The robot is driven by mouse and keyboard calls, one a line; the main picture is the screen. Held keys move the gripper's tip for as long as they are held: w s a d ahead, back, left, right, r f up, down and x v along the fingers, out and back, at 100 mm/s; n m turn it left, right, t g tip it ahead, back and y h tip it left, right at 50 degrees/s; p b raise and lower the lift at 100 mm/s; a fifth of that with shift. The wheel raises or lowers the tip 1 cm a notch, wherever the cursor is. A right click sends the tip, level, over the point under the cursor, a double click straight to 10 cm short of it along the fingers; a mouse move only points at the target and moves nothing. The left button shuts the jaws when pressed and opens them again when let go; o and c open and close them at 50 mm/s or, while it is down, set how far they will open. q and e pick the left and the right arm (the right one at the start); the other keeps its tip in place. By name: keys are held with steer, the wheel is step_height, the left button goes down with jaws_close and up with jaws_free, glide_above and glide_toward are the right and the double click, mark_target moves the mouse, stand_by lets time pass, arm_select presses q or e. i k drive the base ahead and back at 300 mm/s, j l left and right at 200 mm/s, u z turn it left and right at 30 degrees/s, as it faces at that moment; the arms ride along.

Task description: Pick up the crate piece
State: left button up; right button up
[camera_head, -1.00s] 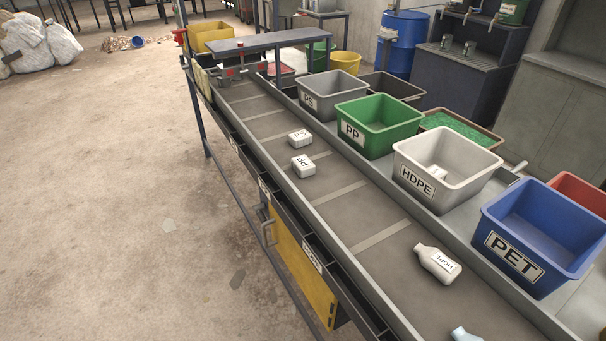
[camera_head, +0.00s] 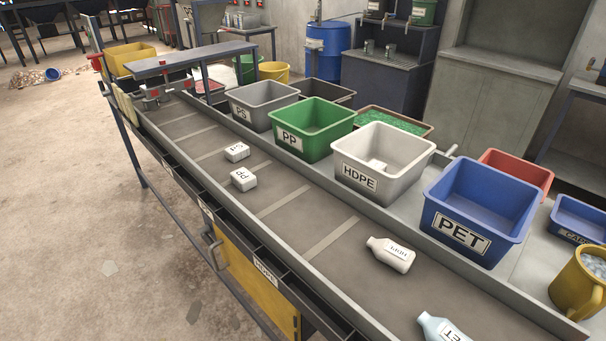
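Two small white blocks lie on the grey conveyor belt (camera_head: 330,240). One (camera_head: 237,152) is farther back; the nearer one (camera_head: 243,179) reads PP. I cannot tell which thing the task calls the crate piece. A white bottle (camera_head: 391,253) lies on its side nearer me, and a pale bottle marked PET (camera_head: 441,327) is partly cut off at the bottom edge. Neither of my grippers is in view.
Bins line the belt's far side: grey PS (camera_head: 262,117), green PP (camera_head: 335,117), white HDPE (camera_head: 351,195) with a white item inside, and blue PET (camera_head: 432,211). A yellow mug-shaped container (camera_head: 567,290) stands at right. Open floor lies left.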

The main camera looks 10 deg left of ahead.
mark_target(242, 179)
steer(key=i+j+z, duration=0.1)
steer(key=j+z, duration=0.9)
steer(key=j, duration=0.15)
steer(key=k+j+z, duration=0.15)
steer(key=j+z, duration=0.3)
steer(key=j, duration=0.1)
